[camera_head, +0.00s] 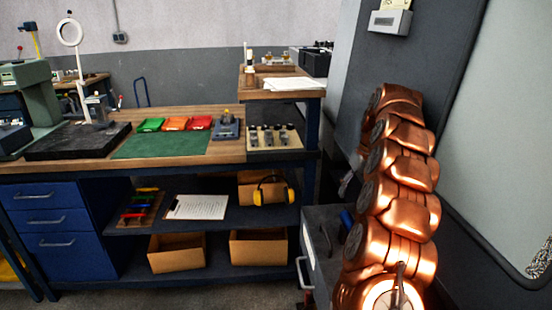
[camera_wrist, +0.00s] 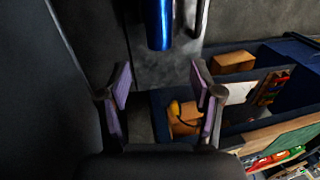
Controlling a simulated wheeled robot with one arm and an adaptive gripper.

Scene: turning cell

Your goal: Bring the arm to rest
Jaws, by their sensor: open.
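My arm, copper-coloured with dark joint caps, stands upright and folded at the right of the head view. My gripper (camera_wrist: 162,90) shows in the wrist view with its two purple-padded fingers spread wide apart. Nothing is between the fingers. Past them the wrist view shows a grey surface and the workbench shelves, turned on their side. In the head view the gripper itself cannot be made out.
A workbench (camera_head: 60,168) holds a green mat (camera_head: 160,141), coloured trays and a dark plate. Below are cardboard boxes (camera_head: 258,248), a clipboard (camera_head: 197,206) and yellow earmuffs (camera_head: 270,190). A grey cabinet (camera_head: 320,245) stands close beside my arm. A blue cylinder (camera_wrist: 159,24) is near the fingers.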

